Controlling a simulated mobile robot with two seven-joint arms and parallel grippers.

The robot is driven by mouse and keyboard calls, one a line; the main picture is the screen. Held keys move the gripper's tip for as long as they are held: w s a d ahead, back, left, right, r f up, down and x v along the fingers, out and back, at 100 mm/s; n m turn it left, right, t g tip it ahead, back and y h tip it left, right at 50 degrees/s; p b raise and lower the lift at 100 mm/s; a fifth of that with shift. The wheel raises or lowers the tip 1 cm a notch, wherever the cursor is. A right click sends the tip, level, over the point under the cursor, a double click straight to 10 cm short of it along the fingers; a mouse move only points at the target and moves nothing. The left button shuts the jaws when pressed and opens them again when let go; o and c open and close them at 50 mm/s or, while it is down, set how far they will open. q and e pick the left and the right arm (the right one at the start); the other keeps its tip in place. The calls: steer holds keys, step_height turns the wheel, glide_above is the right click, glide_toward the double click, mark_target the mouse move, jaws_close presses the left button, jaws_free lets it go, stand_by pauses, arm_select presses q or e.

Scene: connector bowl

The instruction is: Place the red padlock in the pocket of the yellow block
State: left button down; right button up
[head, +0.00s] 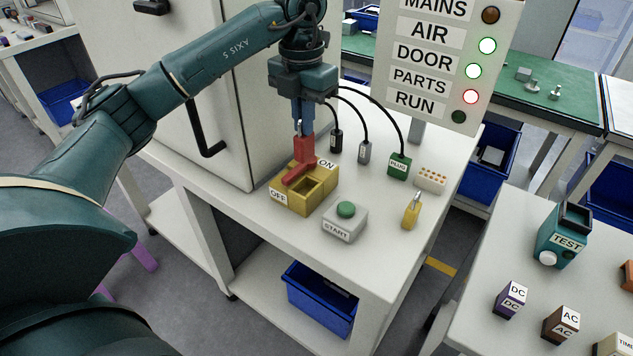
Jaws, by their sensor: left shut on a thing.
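My left gripper (301,129) points down over the table and is shut on the red padlock (305,147). A thin grey shackle shows between the fingers, with the red body hanging below. The yellow block (304,208) stands on the white table under it, with OFF and ON labels and an open square pocket (315,189) on its near right side. A red bar (293,177) lies across the top of the block, just below the padlock. I cannot tell whether the padlock touches the block or the bar. My right gripper is not in view.
A grey START box with a green button (346,210) stands right of the block. A yellow padlock (411,213), a tan holed block (432,179) and plugs on black cables, one green (399,166), are farther right. The sign panel (440,60) rises behind. The table's front edge is clear.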

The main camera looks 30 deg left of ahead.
mark_target(304, 161)
arm_select(q)
step_height(304, 161, down, 5)
steer(key=shift+s+f, duration=0.1)
steer(key=shift+f, duration=0.05)
step_height(304, 161, down, 4)
steer(key=shift+f, duration=0.2)
steer(key=shift+f, duration=0.2)
steer(key=c, duration=1.6)
jaws_free()
steer(key=shift+o, duration=0.2)
steer(key=shift+r, duration=0.25)
step_height(304, 161, up, 12)
